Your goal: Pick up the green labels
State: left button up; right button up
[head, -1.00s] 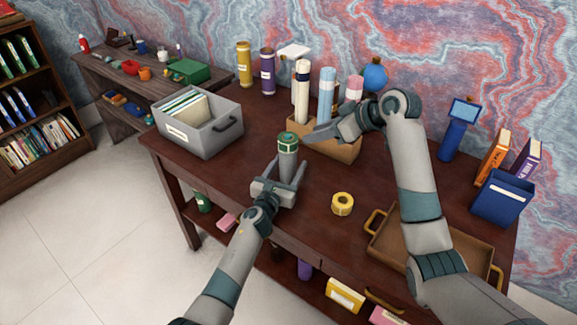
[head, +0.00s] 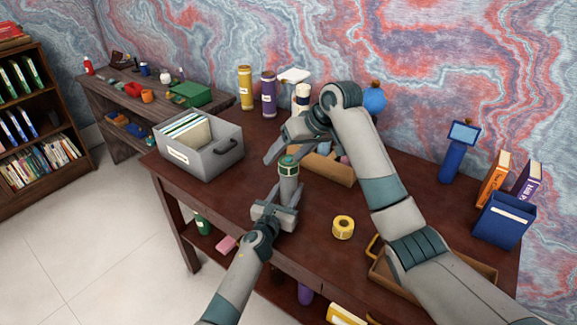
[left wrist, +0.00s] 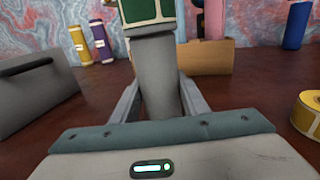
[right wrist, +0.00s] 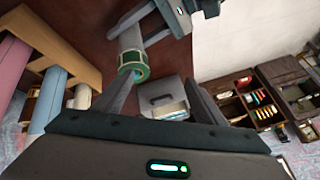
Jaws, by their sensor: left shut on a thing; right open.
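The green labels (head: 288,163) are a roll with cream edges on top of a grey upright cylinder (head: 288,188). My left gripper (head: 284,196) is shut on this cylinder below the roll. In the left wrist view the cylinder (left wrist: 157,75) stands between the fingers and the roll (left wrist: 148,12) is cut off by the top edge. My right gripper (head: 285,149) is open, just above and behind the roll. In the right wrist view the roll (right wrist: 133,67) shows beyond the left finger's tip, with no grip on it.
A yellow tape roll (head: 343,228) lies right of my left gripper. A grey file box (head: 215,160) stands at left. A wooden holder (head: 330,168) with tall rolls is behind, partly hidden by my right arm. A brown tray (head: 480,270) and blue bin (head: 500,220) are at right.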

notch_tip(320, 180, up, 6)
jog(key=a+m+h, duration=0.2)
jog(key=m+h, duration=0.6)
jog(key=m, duration=0.5)
jog(key=shift+w+a+r+h, duration=0.2)
jog(key=shift+w+a+h, duration=0.05)
jog(key=shift+w+h, duration=0.1)
send_over(287, 159)
jog(key=s+a, duration=0.1)
jog(key=s, duration=0.1)
jog(key=shift+s+f, duration=0.1)
jog(key=shift+f, duration=3.05)
jog(key=shift+x, duration=2.65)
jog(key=shift+a, duration=0.2)
